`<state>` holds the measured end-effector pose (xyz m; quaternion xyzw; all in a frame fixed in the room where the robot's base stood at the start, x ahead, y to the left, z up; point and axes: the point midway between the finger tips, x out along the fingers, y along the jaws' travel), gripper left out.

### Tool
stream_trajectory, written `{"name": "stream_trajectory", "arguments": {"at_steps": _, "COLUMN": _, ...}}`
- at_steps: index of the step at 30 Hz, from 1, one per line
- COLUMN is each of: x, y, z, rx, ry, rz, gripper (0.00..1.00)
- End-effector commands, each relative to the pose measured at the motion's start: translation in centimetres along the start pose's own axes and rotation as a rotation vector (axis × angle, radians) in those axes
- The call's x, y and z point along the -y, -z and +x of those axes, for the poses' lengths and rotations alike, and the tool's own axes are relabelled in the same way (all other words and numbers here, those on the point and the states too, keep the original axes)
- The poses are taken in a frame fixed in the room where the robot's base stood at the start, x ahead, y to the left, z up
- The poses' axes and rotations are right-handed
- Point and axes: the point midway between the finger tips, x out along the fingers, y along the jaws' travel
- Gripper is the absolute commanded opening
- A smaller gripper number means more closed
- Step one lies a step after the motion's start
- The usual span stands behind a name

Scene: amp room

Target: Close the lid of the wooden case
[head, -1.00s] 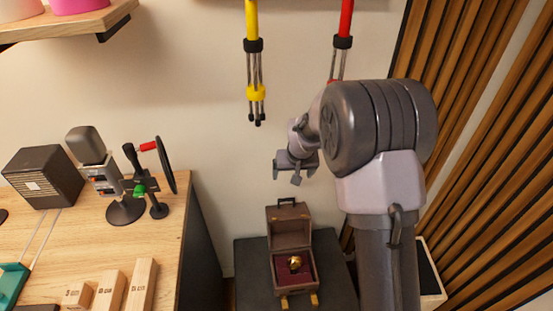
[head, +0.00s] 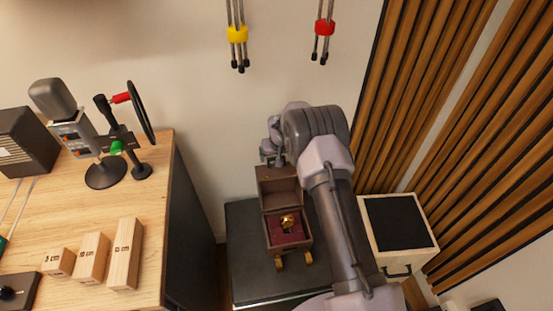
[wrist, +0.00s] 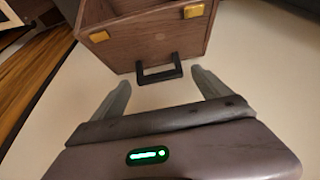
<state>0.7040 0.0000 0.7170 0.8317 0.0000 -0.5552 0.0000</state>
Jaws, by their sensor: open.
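The wooden case (head: 266,239) stands on a dark cabinet top, its lid (head: 279,187) raised upright at the back. A gold object (head: 287,222) sits on the dark red lining inside. In the wrist view the lid (wrist: 150,45) shows its brown wood, two brass fittings and a black handle (wrist: 159,73). My gripper (wrist: 160,88) is open and empty, with the handle between and just beyond its fingertips. I cannot tell whether the fingers touch the lid. In the head view my gripper (head: 273,157) is behind the top of the lid, partly hidden by my arm.
The dark cabinet top (head: 245,270) has free room left of the case. A light box with a black top (head: 398,222) stands at right. Yellow (head: 237,34) and red (head: 325,28) stands hang above.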

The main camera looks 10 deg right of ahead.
Motion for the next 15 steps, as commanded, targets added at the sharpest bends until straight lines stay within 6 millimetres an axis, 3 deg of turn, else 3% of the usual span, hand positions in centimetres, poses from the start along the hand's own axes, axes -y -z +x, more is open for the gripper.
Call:
{"name": "stream_trajectory", "arguments": {"at_steps": 8, "x": 0.0, "y": 0.0, "z": 0.09, "rx": 0.001, "ry": 0.0, "rz": 0.0, "gripper": 0.85}}
{"name": "stream_trajectory", "arguments": {"at_steps": 15, "x": 0.0, "y": -0.01, "z": 0.09, "rx": 0.001, "ry": 0.0, "rz": 0.0, "gripper": 0.38}}
